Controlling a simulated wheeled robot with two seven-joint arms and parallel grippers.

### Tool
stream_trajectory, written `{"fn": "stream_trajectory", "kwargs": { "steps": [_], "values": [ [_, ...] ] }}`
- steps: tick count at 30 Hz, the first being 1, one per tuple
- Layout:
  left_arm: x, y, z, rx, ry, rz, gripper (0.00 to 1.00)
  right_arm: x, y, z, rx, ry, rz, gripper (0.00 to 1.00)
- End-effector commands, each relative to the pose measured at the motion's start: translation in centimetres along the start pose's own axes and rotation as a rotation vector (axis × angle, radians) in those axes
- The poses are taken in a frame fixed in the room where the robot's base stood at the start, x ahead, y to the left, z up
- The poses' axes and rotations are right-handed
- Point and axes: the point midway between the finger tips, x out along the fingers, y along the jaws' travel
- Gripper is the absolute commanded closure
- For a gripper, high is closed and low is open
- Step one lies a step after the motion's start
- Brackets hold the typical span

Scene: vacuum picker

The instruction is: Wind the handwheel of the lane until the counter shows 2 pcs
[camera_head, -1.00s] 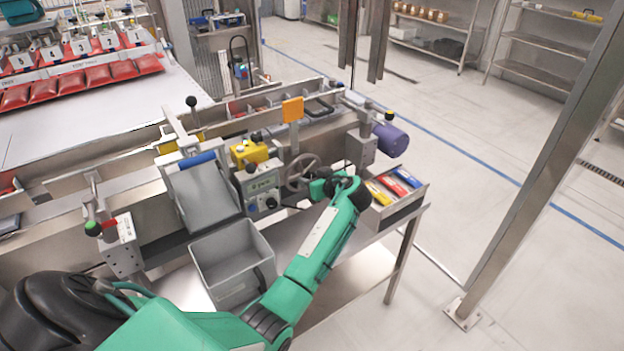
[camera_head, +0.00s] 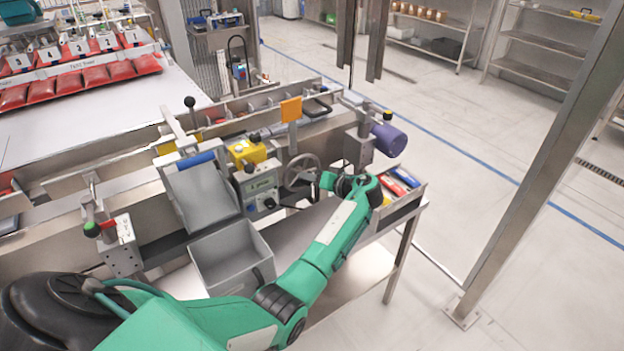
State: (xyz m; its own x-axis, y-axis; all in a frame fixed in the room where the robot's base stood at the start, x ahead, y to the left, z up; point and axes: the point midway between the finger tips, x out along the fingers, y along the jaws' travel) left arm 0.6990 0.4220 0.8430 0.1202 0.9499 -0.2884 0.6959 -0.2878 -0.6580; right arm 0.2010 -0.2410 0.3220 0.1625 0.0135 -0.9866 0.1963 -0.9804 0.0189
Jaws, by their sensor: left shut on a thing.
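The grey handwheel (camera_head: 301,171) stands on the front of the lane, left of the purple motor. My left gripper (camera_head: 325,180) reaches in from the lower left and is shut at the right side of the wheel rim. The fingers are small and partly hidden by my wrist, so the exact grip point is unclear. The counter box (camera_head: 262,184) with a small greenish display is left of the wheel. Its digits are too small to read. My right gripper is not in view.
A grey bin (camera_head: 232,262) stands below the sloping chute (camera_head: 203,190). A tray with coloured packs (camera_head: 402,184) is right of my wrist, under the purple motor (camera_head: 388,140). An orange plate (camera_head: 291,109) rises behind the wheel. Open floor lies to the right.

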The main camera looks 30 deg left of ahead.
Motion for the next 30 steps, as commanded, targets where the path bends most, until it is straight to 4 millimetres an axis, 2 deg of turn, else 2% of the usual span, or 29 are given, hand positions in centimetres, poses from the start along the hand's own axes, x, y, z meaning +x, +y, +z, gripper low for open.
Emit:
{"fn": "stream_trajectory", "kwargs": {
  "steps": [20, 21, 23, 24, 30],
  "values": [
    [-0.06, 0.13, 0.00, 0.063, 0.001, -0.024, 0.83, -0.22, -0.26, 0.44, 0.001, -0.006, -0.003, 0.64],
    [-0.06, 0.13, 0.00, 0.063, 0.001, -0.024, 0.55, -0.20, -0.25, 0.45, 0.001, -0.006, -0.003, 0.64],
    [-0.06, 0.12, 0.01, 0.063, 0.001, -0.025, 0.43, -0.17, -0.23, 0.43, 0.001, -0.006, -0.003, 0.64],
    [-0.06, 0.12, 0.00, 0.063, 0.001, -0.025, 0.39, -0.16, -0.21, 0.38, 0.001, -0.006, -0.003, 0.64],
    [-0.03, 0.10, 0.01, 0.063, 0.000, -0.025, 0.39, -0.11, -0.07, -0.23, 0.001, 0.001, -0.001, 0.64]
  ]
}}
